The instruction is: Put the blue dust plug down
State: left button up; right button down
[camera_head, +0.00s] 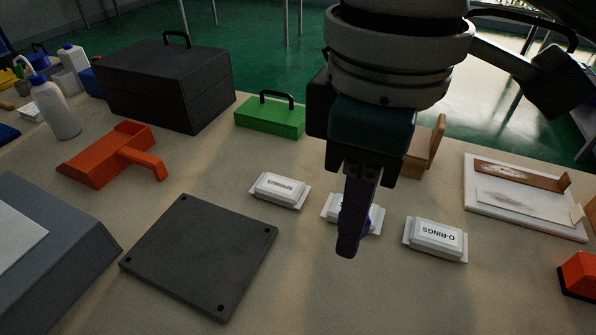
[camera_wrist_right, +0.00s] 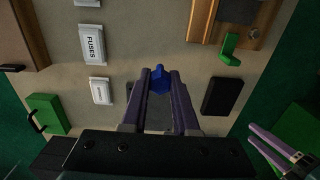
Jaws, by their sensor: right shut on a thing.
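The blue dust plug (camera_wrist_right: 160,80) shows in the right wrist view between the tips of my right gripper (camera_wrist_right: 160,76). The purple fingers are shut on it. In the head view, my right gripper (camera_head: 350,248) points down over the bench, in front of the middle white box (camera_head: 337,207). I cannot tell how high the plug is above the bench. My left gripper (camera_wrist_right: 256,138) appears at the lower right of the right wrist view, its two purple fingers apart and empty.
White boxes marked SPRINGS (camera_head: 280,189) and O-RINGS (camera_head: 436,238) flank the gripper. A dark plate (camera_head: 200,255) lies to the left. A green case (camera_head: 270,117) and a large black case (camera_head: 165,85) stand behind. The bench front between plate and O-RINGS box is clear.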

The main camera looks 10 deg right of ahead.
pick_arm(q)
jog(key=shift+s+f+b, duration=0.15)
jog(key=shift+f+b, duration=1.85)
jog(key=shift+f, duration=0.3)
pick_arm(e)
jog(key=shift+s+f, duration=0.15)
jog(key=shift+f, duration=7.8)
jog(key=c, duration=0.7)
grip_release()
jog(key=shift+f, duration=0.15)
